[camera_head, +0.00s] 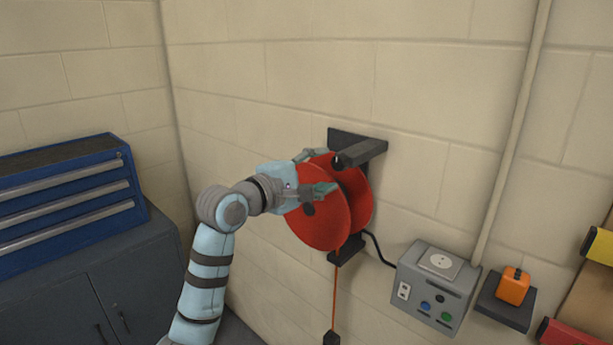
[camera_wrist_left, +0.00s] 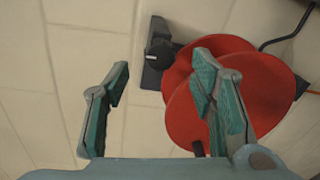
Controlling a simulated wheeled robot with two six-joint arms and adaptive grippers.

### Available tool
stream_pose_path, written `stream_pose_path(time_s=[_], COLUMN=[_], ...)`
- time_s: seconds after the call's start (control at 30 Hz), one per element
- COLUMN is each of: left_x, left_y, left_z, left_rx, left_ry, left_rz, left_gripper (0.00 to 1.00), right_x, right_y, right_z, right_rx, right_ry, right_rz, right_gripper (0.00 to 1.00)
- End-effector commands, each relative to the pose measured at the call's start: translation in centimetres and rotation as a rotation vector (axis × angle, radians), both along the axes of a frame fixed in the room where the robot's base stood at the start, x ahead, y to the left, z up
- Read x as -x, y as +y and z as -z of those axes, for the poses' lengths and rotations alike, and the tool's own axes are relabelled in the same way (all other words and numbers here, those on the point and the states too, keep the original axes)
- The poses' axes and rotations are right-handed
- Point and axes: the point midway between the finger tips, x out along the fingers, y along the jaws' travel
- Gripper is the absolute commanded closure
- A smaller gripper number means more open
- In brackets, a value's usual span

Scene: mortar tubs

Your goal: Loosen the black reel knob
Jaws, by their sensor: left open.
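The red reel (camera_head: 322,222) hangs on a black wall bracket (camera_head: 365,150). A black round knob (camera_head: 338,161) sits at the near end of the bracket's upper arm. My left gripper (camera_head: 318,172) is open in front of the reel, its fingers pointing toward the bracket. In the left wrist view the knob (camera_wrist_left: 158,55) shows beyond the gap between the open fingers of my left gripper (camera_wrist_left: 163,70), with nothing held. One finger overlaps the red reel (camera_wrist_left: 185,115) in that view; I cannot tell whether it touches. My right gripper is not in view.
An orange cord (camera_head: 335,290) hangs below the reel to a dark plug. A grey socket box (camera_head: 432,285) and a shelf with an orange item (camera_head: 514,286) are on the wall to the right. A blue drawer chest (camera_head: 70,195) stands on a grey cabinet at left.

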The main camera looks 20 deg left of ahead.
Motion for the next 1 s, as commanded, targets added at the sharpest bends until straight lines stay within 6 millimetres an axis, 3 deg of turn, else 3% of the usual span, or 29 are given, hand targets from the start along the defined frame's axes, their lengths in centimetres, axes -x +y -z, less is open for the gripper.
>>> stream_pose_path(time_s=[0.2,0.4,0.77,0.87,0.97,1.0], left_x=[4.9,6.2,6.1,6.1,3.4,0.9], left_y=[2.1,2.4,2.4,2.4,5.5,8.0], left_z=[-0.3,-0.4,-0.4,-1.0,-1.7,0.1], left_rx=[-0.005,0.0,-0.007,-0.111,-0.398,-0.558], left_ry=[-0.001,0.001,-0.002,-0.076,-0.245,-0.275], left_rz=[-0.002,0.002,0.003,0.007,-0.095,-0.167], left_gripper=[0.49,0.49,0.49,0.49,0.49,0.49], right_x=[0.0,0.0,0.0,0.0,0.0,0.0], right_y=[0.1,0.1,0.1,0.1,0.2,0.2], right_z=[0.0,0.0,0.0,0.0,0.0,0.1], right_rx=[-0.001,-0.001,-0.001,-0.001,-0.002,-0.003], right_ry=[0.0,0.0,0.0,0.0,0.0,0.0], right_rz=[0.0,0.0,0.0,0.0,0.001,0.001], right_gripper=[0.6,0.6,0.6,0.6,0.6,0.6])
